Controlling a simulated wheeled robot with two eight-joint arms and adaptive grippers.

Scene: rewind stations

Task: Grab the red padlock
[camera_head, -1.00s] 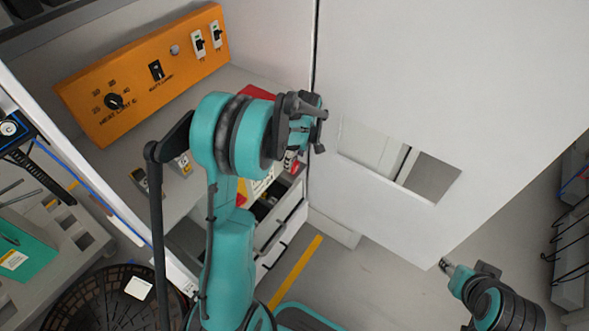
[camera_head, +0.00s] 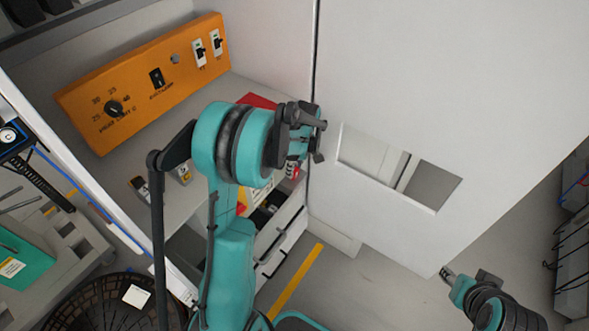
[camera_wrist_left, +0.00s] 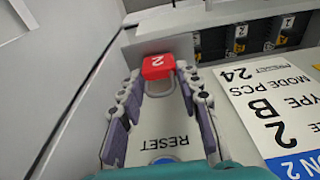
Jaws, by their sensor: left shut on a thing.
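The red padlock (camera_wrist_left: 157,67), marked 2, shows in the left wrist view with its metal shackle toward me. My left gripper (camera_wrist_left: 158,88) is shut on it, with the fingers on either side. In the head view a little of the padlock (camera_head: 293,172) shows below my left gripper (camera_head: 300,150), whose wrist hides most of the fingers. My right gripper (camera_head: 447,272) is at the lower right, away from the padlock; its finger opening is too small to judge.
An orange control panel (camera_head: 145,82) with a dial and switches stands at the back left. A white wall panel (camera_head: 400,90) with a rectangular opening is right of my left gripper. A drawer unit (camera_head: 284,240) is below. A black basket (camera_head: 95,308) is at the lower left.

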